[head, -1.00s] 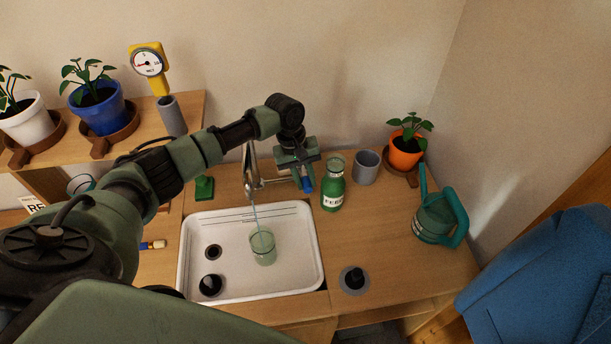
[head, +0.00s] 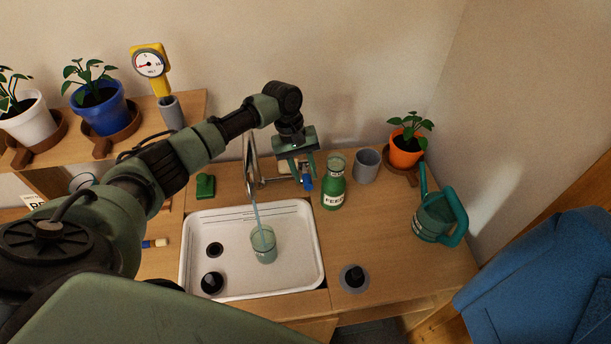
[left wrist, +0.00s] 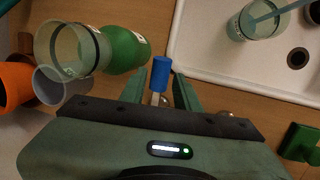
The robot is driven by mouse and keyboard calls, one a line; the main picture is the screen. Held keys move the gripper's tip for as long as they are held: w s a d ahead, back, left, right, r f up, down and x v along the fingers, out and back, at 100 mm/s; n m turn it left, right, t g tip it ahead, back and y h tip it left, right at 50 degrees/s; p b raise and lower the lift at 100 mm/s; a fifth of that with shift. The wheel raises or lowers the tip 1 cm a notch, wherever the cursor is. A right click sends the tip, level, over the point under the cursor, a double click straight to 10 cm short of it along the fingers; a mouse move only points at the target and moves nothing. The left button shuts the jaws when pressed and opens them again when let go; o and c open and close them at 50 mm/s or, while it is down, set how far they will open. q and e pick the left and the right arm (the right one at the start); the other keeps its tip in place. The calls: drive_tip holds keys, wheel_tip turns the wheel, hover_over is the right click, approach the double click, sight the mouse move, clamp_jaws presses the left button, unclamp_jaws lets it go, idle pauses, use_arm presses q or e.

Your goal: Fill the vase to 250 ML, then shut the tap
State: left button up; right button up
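The clear glass vase (head: 264,250) stands upright in the white sink; its level marks are too small to read. A bluish water stream (head: 257,212) runs from the metal tap (head: 250,165) into it. The vase also shows in the left wrist view (left wrist: 262,22), with the stream entering it. The tap's blue handle (head: 308,184) sticks out to the right of the spout. My left gripper (head: 306,172) is above the handle. In the left wrist view its fingers (left wrist: 160,85) stand apart on either side of the blue handle (left wrist: 161,73), with gaps visible. My right gripper is out of view.
A green feed bottle (head: 333,188) and grey cup (head: 366,166) stand close right of the handle. A teal watering can (head: 438,217) and orange pot (head: 405,150) are further right. The white sink (head: 200,245) has dark drain parts. A yellow gauge (head: 150,62) stands behind left.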

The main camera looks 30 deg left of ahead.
use_arm(q)
drive_tip(key=v, duration=0.6)
drive_tip(key=shift+b, duration=0.45)
